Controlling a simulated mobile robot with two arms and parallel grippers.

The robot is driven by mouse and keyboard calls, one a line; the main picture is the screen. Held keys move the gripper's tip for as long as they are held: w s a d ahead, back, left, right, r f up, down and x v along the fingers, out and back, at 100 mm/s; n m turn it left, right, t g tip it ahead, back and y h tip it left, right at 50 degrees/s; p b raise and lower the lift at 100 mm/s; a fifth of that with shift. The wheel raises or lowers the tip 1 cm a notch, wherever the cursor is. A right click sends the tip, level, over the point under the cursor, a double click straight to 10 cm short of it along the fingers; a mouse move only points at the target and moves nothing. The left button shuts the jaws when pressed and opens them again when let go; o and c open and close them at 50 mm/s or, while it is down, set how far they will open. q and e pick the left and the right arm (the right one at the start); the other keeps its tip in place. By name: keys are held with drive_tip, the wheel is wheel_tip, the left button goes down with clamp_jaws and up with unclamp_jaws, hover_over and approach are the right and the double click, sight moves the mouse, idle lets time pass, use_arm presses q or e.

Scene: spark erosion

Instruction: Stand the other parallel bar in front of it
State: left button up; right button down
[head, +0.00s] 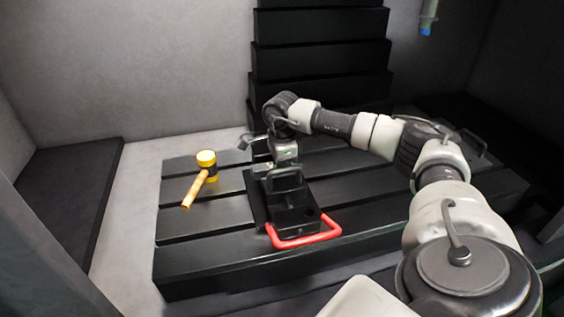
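A black vise (295,216) with a red U-shaped handle (304,240) at its front stands on the dark slotted machine table (215,262). My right arm reaches in from the right, and my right gripper (285,166) is over the back part of the vise. Its fingertips are small and dark against the vise, so I cannot tell whether they are open or shut, or hold anything. I cannot make out either parallel bar; they may be hidden by the gripper or lost against the black vise. My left gripper is not in view.
Black stepped covers (320,55) rise behind. A nozzle with a blue tip (427,22) hangs at upper right. The table's front left is clear.

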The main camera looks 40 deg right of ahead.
drive_tip(key=c, duration=1)
unclamp_jaws()
drive_tip(key=shift+f, duration=0.15)
drive_tip(key=shift+a+f, duration=0.1)
wheel_tip(320, 180, up, 12)
drive_tip(key=p, duration=0.8)
drive_tip(key=shift+f, duration=0.25)
drive_tip(key=shift+f, duration=0.1)
